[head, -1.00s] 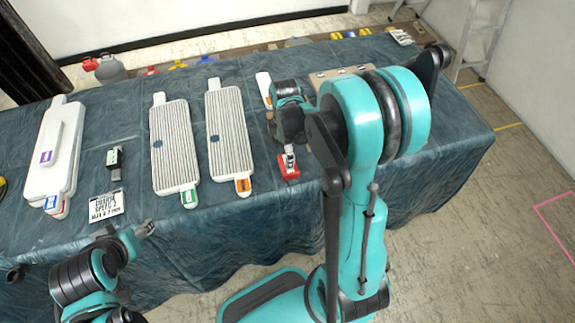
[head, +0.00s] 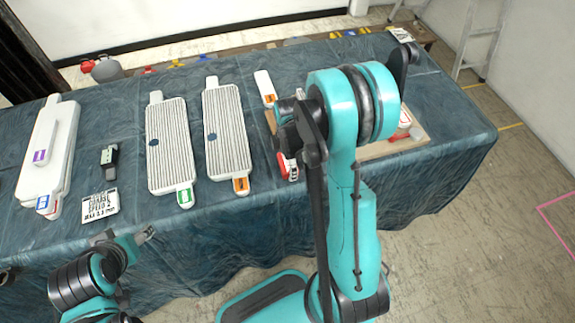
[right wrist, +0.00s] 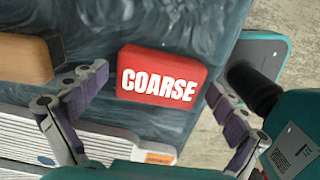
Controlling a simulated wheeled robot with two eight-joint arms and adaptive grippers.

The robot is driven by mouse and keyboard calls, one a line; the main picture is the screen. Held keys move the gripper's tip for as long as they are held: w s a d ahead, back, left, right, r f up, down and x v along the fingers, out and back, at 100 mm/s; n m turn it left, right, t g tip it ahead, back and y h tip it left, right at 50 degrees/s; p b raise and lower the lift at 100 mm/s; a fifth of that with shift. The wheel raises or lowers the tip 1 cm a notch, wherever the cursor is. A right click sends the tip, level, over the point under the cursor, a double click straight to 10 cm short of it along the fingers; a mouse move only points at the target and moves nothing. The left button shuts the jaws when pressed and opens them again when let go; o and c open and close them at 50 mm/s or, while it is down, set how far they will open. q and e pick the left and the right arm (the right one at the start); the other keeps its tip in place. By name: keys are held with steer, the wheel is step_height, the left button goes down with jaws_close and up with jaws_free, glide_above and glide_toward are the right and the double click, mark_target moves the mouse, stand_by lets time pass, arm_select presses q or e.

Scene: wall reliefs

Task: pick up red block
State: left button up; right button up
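The red block (head: 283,164) lies near the front edge of the cloth-covered table, partly hidden by my right arm in the head view. In the right wrist view the red block (right wrist: 160,78) carries white lettering, "COARSE". My right gripper (right wrist: 157,88) is open, with one finger to each side of the block in that view; no contact shows. In the head view the right gripper (head: 288,142) is mostly hidden behind its own arm. My left gripper (head: 146,234) is by the table's front left; its fingers are too small to read.
Two ribbed white boards (head: 171,143) (head: 228,130) lie left of the block. A tan board (head: 385,147) lies to its right, and a stack of white boards (head: 50,150) at the far left.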

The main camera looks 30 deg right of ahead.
steer(key=c, duration=0.9)
steer(key=shift+r+p, duration=0.3)
steer(key=shift+r, duration=0.3)
steer(key=r+p, duration=0.1)
steer(key=r, duration=0.1)
steer(key=s+r+p, duration=0.1)
steer(key=shift+r, duration=0.4)
steer(key=s+r+p, duration=0.1)
steer(key=s+r, duration=0.2)
steer(key=s, duration=0.2)
steer(key=s+a+r+p, duration=0.1)
steer(key=s+r+p, duration=0.1)
steer(key=s, duration=0.3)
steer(key=shift+s+r, duration=0.3)
steer(key=shift+r, duration=0.2)
steer(key=shift+a, duration=0.1)
